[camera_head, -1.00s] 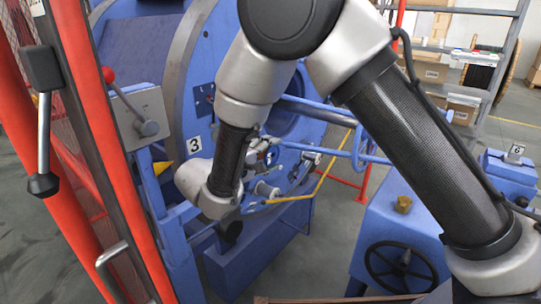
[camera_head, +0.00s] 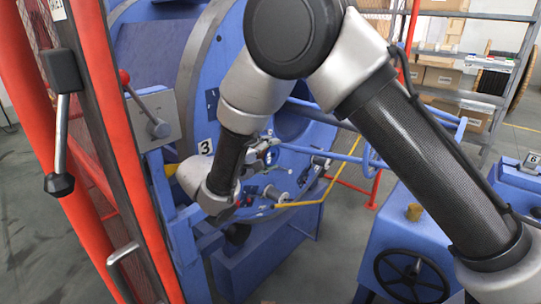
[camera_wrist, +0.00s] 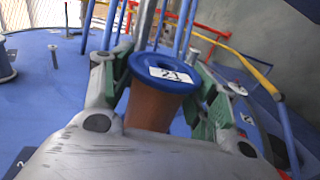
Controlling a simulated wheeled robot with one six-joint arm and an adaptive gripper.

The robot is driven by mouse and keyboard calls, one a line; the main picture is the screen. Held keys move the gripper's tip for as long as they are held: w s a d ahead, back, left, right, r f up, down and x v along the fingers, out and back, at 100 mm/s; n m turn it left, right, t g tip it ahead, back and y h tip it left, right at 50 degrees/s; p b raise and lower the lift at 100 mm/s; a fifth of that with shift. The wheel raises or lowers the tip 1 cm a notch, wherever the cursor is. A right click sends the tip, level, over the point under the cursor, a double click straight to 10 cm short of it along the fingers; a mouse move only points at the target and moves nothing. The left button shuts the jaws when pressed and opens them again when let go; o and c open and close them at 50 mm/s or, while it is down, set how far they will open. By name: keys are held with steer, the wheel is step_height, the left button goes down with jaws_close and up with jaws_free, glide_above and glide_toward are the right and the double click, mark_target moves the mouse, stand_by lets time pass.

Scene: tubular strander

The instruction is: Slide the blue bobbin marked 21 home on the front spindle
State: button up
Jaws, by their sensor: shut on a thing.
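The blue bobbin marked 21 (camera_wrist: 146,60) is in the middle of the wrist view, with its blue flange toward the top and a brown wound body below. My gripper (camera_wrist: 160,82) is shut on it, one green-padded finger on each side. A grey rod (camera_wrist: 146,18), perhaps the front spindle, rises just behind the flange. I cannot tell whether the bobbin is around the rod or apart from it. In the head view my wrist is in front of the blue strander (camera_head: 315,155), and the held bobbin cannot be made out clearly.
A yellow bar (camera_head: 325,180) and blue tubes (camera_head: 330,110) lie close to my wrist. A red guard frame (camera_head: 110,150) with a lever (camera_head: 61,135) stands at left.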

steer(key=shift+w+a, duration=0.9)
steer(key=shift+a, duration=0.25)
steer(key=shift+w+a, duration=0.85)
steer(key=shift+a, duration=0.3)
steer(key=shift+w+a, duration=0.9)
steer(key=shift+a, duration=0.25)
steer(key=shift+w+a+r, duration=0.1)
steer(key=shift+w+r, duration=0.1)
